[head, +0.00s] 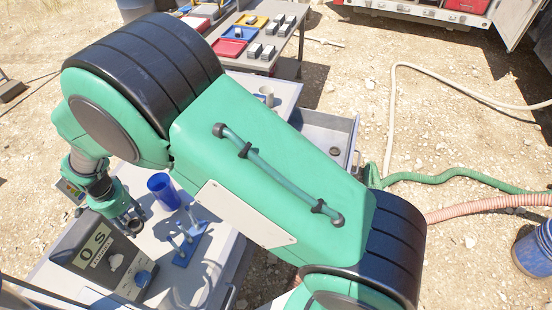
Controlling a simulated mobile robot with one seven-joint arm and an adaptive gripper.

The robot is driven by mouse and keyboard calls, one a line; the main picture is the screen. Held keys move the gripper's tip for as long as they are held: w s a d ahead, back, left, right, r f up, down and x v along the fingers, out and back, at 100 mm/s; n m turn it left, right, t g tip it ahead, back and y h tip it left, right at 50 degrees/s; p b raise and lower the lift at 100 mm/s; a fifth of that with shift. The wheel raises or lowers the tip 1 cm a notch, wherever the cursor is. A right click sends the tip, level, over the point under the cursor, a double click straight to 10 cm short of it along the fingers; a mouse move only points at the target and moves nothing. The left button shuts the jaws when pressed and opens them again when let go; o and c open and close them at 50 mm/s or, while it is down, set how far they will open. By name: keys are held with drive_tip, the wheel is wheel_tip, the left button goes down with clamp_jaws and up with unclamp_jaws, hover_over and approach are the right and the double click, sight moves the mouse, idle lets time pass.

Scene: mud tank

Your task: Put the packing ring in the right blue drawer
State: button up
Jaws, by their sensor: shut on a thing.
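My arm hides part of this drawer. I cannot make out a blue drawer.
The dark box (90,262), a blue cup (163,190) and a blue stand (187,245) are on the pale table near my gripper. A light mug (267,94) stands farther back. Another table behind carries red, yellow and blue trays (229,47). Hoses (450,174) cross the ground at right.

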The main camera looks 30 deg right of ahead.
sight(138, 225)
wheel_tip(138, 225, up, 11)
drive_tip(key=w+d+m, duration=0.3)
drive_tip(key=w+d, duration=0.1)
drive_tip(key=d, duration=0.8)
drive_tip(key=w+d+m, duration=0.2)
drive_tip(key=w+d, duration=0.3)
drive_tip(key=d, duration=0.7)
drive_tip(key=w+d+m, duration=0.3)
drive_tip(key=w+d, duration=0.1)
drive_tip(key=d, duration=0.8)
drive_tip(key=s+d+m, duration=0.3)
drive_tip(key=d+m, duration=0.2)
drive_tip(key=d, duration=1.8)
drive_tip(key=s+d+m, duration=0.3)
drive_tip(key=s+d, duration=0.2)
drive_tip(key=d, duration=0.6)
drive_tip(key=s+d+m, duration=0.2)
drive_tip(key=s+d, duration=0.4)
drive_tip(key=d, duration=0.4)
wheel_tip(138, 225, down, 28)
drive_tip(key=shift+w+f+p, duration=0.15)
drive_tip(key=shift+w+p, duration=0.05)
drive_tip(key=shift+p, duration=0.2)
drive_tip(key=shift+a, duration=0.1)
drive_tip(key=shift+f+b, duration=0.55)
drive_tip(key=shift+f, duration=2.6)
